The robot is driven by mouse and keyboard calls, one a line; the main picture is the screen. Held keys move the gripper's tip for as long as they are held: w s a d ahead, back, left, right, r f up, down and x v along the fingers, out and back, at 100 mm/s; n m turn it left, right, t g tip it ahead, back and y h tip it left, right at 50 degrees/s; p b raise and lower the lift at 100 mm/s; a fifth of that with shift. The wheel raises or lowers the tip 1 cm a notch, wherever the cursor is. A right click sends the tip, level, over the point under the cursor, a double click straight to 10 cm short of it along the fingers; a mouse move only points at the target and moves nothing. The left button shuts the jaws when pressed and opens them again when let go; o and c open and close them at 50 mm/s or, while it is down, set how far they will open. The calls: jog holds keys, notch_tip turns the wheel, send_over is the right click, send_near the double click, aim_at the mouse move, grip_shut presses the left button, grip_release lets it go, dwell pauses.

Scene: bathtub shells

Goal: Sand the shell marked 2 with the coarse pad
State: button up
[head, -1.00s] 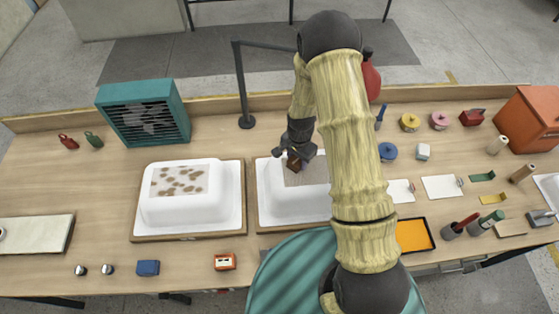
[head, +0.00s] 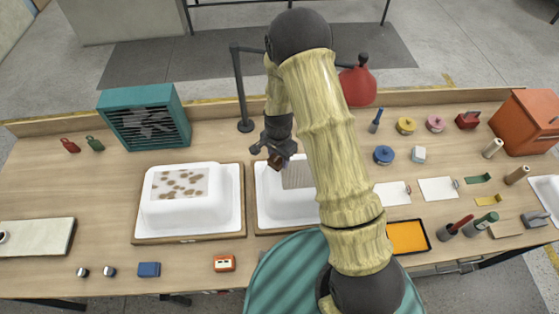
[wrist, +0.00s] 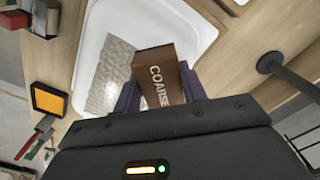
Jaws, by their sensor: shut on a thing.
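My gripper (head: 276,155) is shut on a brown block lettered COARSE (wrist: 160,72), the coarse pad. The pad (head: 276,162) also shows small in the head view. It is over the far left part of the right white shell (head: 275,208), by the edge of a grey streaked patch (head: 298,175). The patch also shows in the wrist view (wrist: 110,82), left of the pad. I cannot tell whether the pad touches the shell. My arm hides the shell's right side. The left white shell (head: 165,215) has a patch with brown spots (head: 180,182). I can read no number on either shell.
A teal fan box (head: 145,118) stands back left. A dark post (head: 242,90) with an overhead arm rises behind the shells. An orange-filled tray (head: 408,236), round tins, cards and tools crowd the right. A blue block (head: 149,269) lies at front left.

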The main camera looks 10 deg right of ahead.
jog(key=shift+r+p, duration=1.15)
jog(key=shift+r, duration=0.9)
